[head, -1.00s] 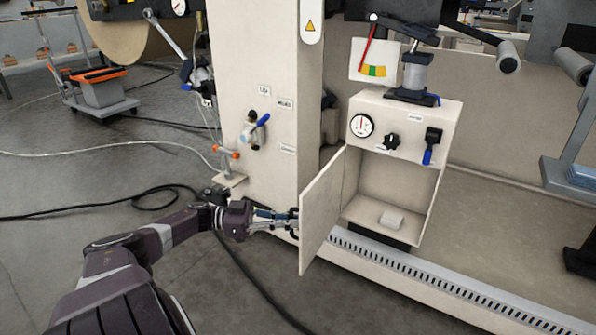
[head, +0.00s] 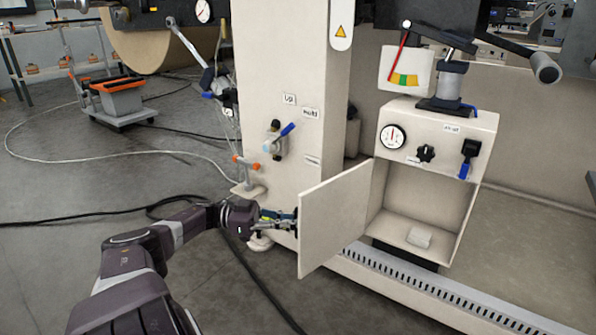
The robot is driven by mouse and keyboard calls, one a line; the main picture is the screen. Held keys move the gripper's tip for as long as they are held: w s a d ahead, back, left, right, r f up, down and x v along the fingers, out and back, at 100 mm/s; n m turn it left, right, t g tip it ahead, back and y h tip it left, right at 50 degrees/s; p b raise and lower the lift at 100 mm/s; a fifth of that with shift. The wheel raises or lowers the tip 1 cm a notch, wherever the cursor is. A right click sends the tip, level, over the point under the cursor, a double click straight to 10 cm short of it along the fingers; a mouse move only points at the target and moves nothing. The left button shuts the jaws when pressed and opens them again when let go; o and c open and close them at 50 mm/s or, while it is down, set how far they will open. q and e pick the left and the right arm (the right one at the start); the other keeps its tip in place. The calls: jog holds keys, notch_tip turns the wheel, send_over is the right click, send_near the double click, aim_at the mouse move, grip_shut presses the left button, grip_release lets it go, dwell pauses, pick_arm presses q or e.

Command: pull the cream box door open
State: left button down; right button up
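The cream box (head: 436,118) is mounted low on the machine, with a gauge, a black knob and a blue-handled valve on its upper front. Its door (head: 335,220) stands swung out to the left, so the inside shows with a small whitish block (head: 418,237) on its floor. My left gripper (head: 290,221) is at the door's outer free edge, with its fingertips partly hidden at or behind the panel. I cannot tell whether the fingers are closed on the edge. My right gripper is out of view.
A cream column (head: 290,60) with a blue-handled valve (head: 283,135) stands behind the door. A slotted grey rail (head: 400,275) runs along the machine's base. Dark cables lie on the floor, and a cart with a grey bin (head: 120,98) stands at the back left.

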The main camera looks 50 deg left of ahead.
pick_arm(q)
jog(key=shift+s+f, duration=0.1)
jog(key=shift+f, duration=0.1)
jog(key=c, duration=2.4)
grip_release()
jog(key=shift+o, duration=0.3)
jog(key=shift+s, duration=0.1)
jog(key=shift+a+r, duration=0.1)
jog(key=v, duration=0.7)
jog(key=shift+s, duration=0.2)
jog(key=shift+a, duration=0.1)
